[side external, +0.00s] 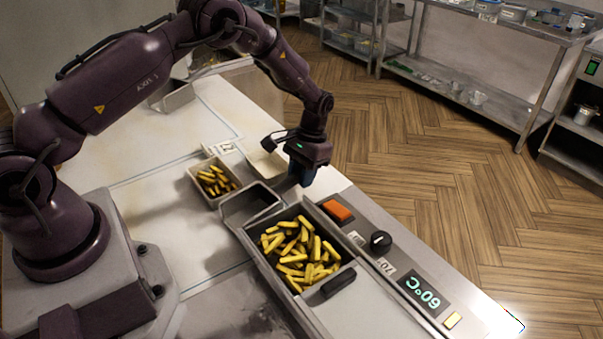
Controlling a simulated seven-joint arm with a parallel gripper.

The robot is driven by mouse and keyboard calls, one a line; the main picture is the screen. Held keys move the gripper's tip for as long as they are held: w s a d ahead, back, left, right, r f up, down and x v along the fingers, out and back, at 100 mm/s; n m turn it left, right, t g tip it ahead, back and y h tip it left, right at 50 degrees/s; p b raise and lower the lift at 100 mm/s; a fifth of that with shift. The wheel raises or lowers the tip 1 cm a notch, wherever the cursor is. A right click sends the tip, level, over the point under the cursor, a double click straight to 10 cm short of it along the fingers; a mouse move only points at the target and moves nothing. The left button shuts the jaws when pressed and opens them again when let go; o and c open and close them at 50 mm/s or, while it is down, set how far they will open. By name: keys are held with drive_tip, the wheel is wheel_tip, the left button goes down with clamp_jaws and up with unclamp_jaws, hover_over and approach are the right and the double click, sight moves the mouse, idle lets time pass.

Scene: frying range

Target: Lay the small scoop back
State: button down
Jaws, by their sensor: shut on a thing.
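My gripper (303,178) points down over the right side of the counter, just beyond the fry basket. It is shut on what appears to be the small scoop (250,204), a grey open pan with a raised rim. The pan looks empty and sits lower left of my fingers, between the basket and a small tray of fries. The grip point on the scoop is largely hidden by the gripper. I cannot tell whether the pan touches the surface below it.
A dark-rimmed basket (262,258) holds many yellow fries. A smaller tray (191,173) of fries and a pale, empty-looking tray (262,160) stand behind. A control panel with an orange switch (338,210), black knob (380,241) and 60°C display (424,294) runs along the right.

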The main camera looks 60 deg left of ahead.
drive_tip(key=shift+f, duration=0.1)
drive_tip(key=c, duration=0.8)
unclamp_jaws()
drive_tip(key=v, duration=1.3)
